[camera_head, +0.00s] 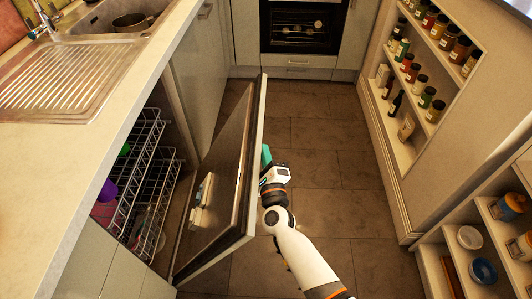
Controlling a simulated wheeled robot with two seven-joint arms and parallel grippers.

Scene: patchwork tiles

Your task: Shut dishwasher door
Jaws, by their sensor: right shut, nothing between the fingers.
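The dishwasher door (222,180) stands partly open, swung out from the counter on the left over the floor. Its inner face looks left, toward the dishwasher racks (150,185), which hold a purple item, a green item and other dishes. My right gripper (266,158) is at the outer side of the door, close by its far part. It is shut and empty, with teal fingertips; whether it touches the door I cannot tell. The fingertips are partly hidden behind the door's edge. My left gripper is not in view.
The counter (120,120) with a sink and a pan (133,22) runs along the left. An oven (303,25) stands at the far end. Shelves with jars (440,60) line the right. The tiled floor (330,180) between is clear.

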